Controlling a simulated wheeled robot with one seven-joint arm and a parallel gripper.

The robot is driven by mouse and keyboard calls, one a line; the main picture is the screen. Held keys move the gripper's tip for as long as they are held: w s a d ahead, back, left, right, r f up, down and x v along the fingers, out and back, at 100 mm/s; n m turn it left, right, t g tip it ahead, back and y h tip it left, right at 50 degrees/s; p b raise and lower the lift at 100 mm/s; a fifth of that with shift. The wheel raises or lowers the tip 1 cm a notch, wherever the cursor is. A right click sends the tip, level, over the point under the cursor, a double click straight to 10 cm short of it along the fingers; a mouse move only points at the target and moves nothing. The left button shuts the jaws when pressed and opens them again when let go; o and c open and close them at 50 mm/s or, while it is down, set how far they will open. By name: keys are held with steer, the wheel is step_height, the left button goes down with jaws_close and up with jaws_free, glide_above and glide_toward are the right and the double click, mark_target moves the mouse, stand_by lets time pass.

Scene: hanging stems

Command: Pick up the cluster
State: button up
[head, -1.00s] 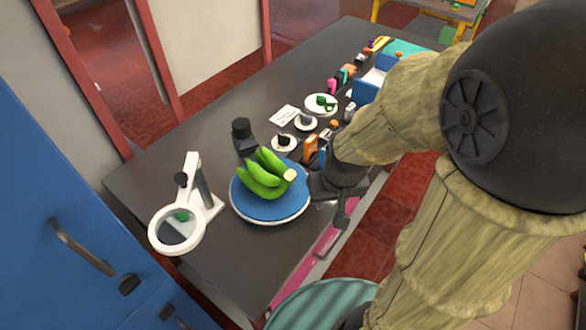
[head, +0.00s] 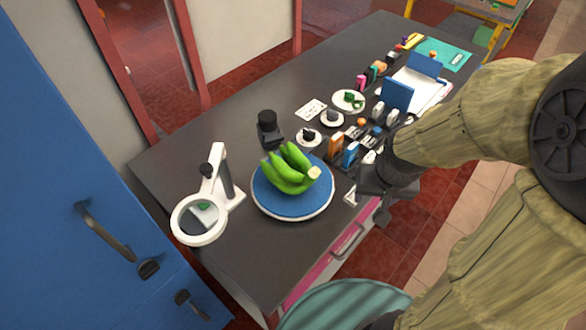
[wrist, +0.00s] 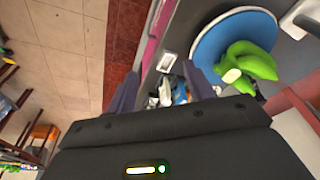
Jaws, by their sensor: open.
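The cluster (head: 290,170) is a bunch of green bananas with a pale cut stem end pointing right. It lies on a round blue plate with a white rim (head: 262,202) on the dark table. The cluster also shows at the upper right of the wrist view (wrist: 257,66), on the blue plate (wrist: 208,48). My gripper (head: 375,205) is at the table's front edge, to the right of the plate and apart from the cluster. In the wrist view its two fingers (wrist: 160,88) are spread with nothing held between them.
A white magnifier stand (head: 215,195) stands left of the plate, and a black device (head: 269,128) behind it. Small saucers (head: 309,136) and an organizer with several small items (head: 350,150) are to the right. A blue cabinet (head: 80,180) is at the left.

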steer(key=w+a+r+m+y+p, duration=0.2)
steer(key=w+a+r+m+p, duration=0.5)
steer(key=w+a+r, duration=0.1)
steer(key=shift+w+a+r+g, duration=0.3)
steer(key=shift+a+r, duration=0.2)
steer(key=shift+a, duration=0.05)
steer(key=p, duration=0.3)
glide_toward(314, 172)
steer(key=x, duration=0.5)
steer(key=shift+w+d, duration=0.1)
steer(key=shift+d, duration=0.1)
steer(key=shift+f, duration=0.1)
steer(key=shift+a+p+x, duration=0.25)
steer(key=shift+p+x, duration=0.6)
steer(key=shift+x, duration=1.65)
